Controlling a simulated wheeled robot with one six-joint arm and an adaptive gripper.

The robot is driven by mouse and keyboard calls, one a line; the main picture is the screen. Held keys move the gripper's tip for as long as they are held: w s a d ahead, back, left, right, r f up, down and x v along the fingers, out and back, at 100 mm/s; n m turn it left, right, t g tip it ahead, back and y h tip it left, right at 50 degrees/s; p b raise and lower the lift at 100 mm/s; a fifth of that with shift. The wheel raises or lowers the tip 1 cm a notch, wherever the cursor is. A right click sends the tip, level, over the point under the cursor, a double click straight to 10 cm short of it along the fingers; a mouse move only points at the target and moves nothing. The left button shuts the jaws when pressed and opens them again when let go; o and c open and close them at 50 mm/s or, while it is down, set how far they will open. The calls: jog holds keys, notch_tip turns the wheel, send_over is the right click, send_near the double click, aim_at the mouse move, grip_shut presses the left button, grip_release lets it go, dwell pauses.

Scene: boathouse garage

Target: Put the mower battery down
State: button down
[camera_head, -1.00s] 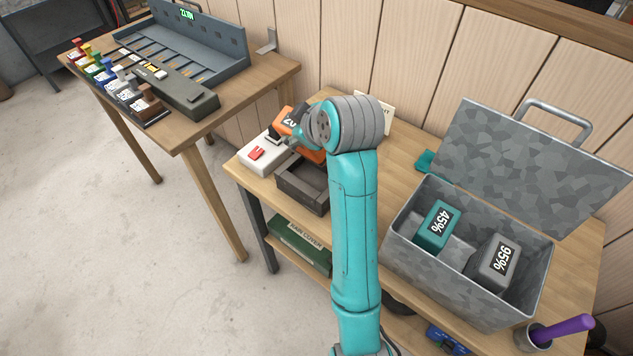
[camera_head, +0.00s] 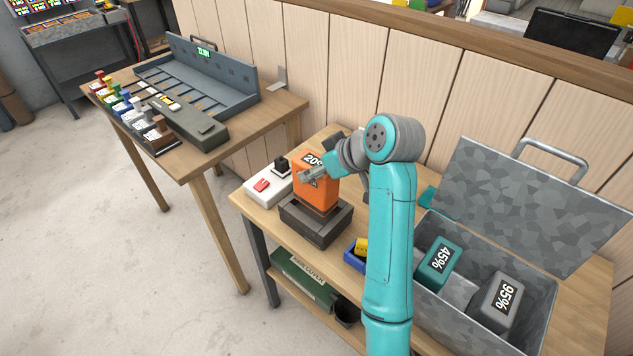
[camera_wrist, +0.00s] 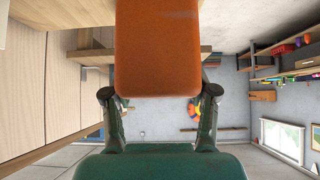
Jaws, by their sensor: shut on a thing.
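The orange mower battery (camera_head: 318,192), with a label reading about 20%, is upright at the left of the workbench. It also fills the upper middle of the wrist view (camera_wrist: 158,45). My gripper (camera_head: 314,176) is shut on it, with one finger on each side in the wrist view (camera_wrist: 160,92). The battery's lower end is at the opening of a dark grey open-topped box (camera_head: 316,224). I cannot tell whether it rests in the box or hangs just above it.
A white unit (camera_head: 266,185) with a red switch stands left of the dark box. A blue tray (camera_head: 354,262) lies to the right. An open metal chest (camera_head: 450,300) holds a teal battery (camera_head: 438,264) and a grey battery (camera_head: 495,300). A charging-style rack (camera_head: 200,75) stands on the left table.

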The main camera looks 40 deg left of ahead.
jog(key=shift+f, duration=1.95)
jog(key=shift+f, duration=0.15)
jog(key=shift+c, duration=1.6)
grip_release()
jog(key=v, duration=1.2)
